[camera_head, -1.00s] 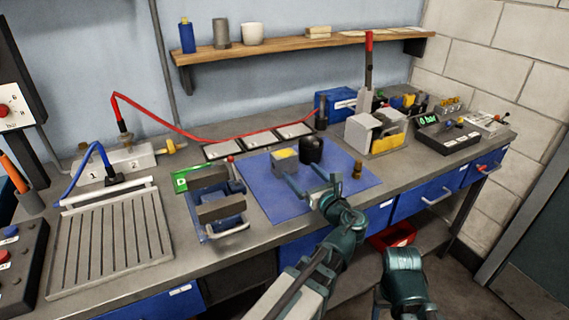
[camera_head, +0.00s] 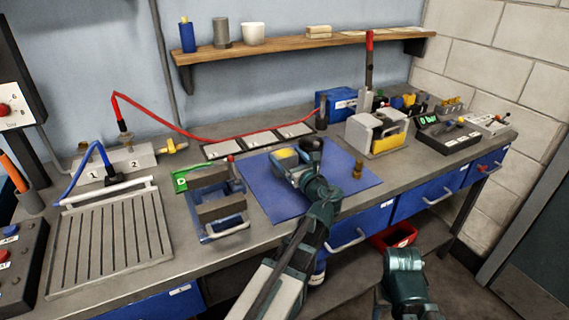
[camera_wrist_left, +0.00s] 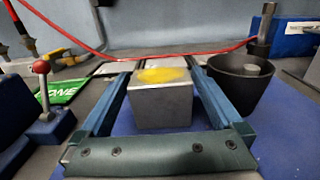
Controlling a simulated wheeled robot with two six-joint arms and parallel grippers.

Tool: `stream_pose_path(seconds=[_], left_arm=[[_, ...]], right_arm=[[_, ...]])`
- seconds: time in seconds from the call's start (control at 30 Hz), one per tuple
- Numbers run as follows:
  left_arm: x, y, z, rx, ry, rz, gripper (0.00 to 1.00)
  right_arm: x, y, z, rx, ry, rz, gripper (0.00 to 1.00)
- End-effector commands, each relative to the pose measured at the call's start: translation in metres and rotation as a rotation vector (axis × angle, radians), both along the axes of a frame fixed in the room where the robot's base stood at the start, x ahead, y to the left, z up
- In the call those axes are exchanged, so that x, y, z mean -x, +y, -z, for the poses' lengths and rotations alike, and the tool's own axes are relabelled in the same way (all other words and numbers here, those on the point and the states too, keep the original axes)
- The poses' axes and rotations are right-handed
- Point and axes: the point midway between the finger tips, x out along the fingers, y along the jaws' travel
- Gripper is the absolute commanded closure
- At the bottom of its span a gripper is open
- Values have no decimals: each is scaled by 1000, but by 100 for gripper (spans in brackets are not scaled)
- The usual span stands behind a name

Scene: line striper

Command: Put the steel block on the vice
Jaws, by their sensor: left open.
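The steel block (camera_head: 284,155), grey with a yellow patch on top, stands on the blue mat (camera_head: 262,195). It also shows in the left wrist view (camera_wrist_left: 160,104). The vice (camera_head: 221,205), a blue base with grey jaws, is on the bench left of the mat. No block is seen in it. My left gripper (camera_head: 287,162) is open and low at the block. In the left wrist view its fingers (camera_wrist_left: 165,82) lie on both sides of the block; contact cannot be told. Part of my right arm shows at the bottom; its gripper is out of view.
A black cup (camera_wrist_left: 238,95) stands close right of the left gripper. A small brass piece (camera_head: 357,170) stands on the mat's right. A red-knobbed lever (camera_wrist_left: 43,90) and green tag (camera_wrist_left: 68,92) are near the vice. A ribbed tray (camera_head: 112,240) lies left.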

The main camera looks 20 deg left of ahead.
Motion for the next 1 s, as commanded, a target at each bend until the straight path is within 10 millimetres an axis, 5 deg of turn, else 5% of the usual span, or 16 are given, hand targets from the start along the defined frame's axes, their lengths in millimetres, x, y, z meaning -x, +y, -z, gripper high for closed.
stream_pose_path(seconds=[0.23, 0.8, 1.0], left_arm=[[-3, 4, 0, 0, 0, 1, 0], [-3, 4, 0, 1, 1, 1, 100], [-3, 4, 0, -1, 0, 1, 100]], right_arm=[[0, 0, 0, 0, 0, 0, 38], [0, 0, 0, 0, 0, 0, 38], [0, 0, 0, 0, 0, 0, 38]])
